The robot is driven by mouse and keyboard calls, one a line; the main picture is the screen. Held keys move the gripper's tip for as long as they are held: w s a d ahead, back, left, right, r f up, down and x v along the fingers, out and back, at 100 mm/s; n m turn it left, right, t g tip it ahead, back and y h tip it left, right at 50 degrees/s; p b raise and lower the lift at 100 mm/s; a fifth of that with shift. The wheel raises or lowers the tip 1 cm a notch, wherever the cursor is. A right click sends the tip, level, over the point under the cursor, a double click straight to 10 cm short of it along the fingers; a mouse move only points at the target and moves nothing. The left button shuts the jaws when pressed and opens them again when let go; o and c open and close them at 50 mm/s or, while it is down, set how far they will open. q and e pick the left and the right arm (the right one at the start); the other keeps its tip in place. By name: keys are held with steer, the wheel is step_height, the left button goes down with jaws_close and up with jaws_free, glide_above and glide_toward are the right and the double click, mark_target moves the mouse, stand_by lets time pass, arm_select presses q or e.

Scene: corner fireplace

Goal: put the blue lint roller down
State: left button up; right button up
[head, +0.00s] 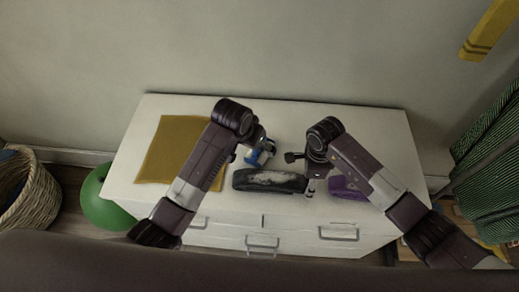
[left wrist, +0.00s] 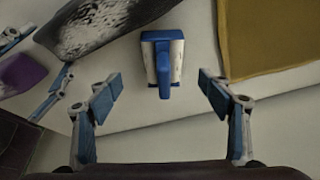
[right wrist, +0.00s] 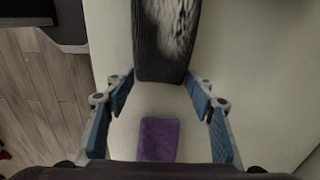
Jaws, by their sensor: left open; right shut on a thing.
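The blue lint roller (head: 262,154), blue and white, is on the white cabinet top, beside the left gripper. In the left wrist view the roller (left wrist: 176,62) sits between and slightly beyond my left gripper's (left wrist: 160,82) spread fingers, with clear gaps on both sides. My left gripper is open and empty. My right gripper (right wrist: 160,82) is shut on the near end of a long dark object (right wrist: 163,65) with a whitish, streaky patch. That dark object (head: 268,181) lies across the cabinet's front part in the head view; I cannot tell whether it touches the top.
The white cabinet top (head: 385,135) also bears a mustard cloth (head: 165,150) at left and a purple item (head: 347,187) near the right arm. A green ball (head: 105,203) and wicker basket (head: 33,195) stand left. Striped fabric (head: 490,160) hangs right. The cabinet's back strip is clear.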

arm_select(q)
steer(key=shift+w+x, duration=0.2)
steer(key=shift+x, duration=1.95)
steer(key=shift+w+x, duration=0.25)
steer(key=shift+x, duration=1.9)
steer(key=shift+a+r, duration=0.15)
steer(key=shift+a, duration=0.05)
steer(key=shift+c, duration=0.4)
steer(key=c, duration=1.3)
step_height(320, 180, up, 10)
steer(key=shift+r, duration=0.1)
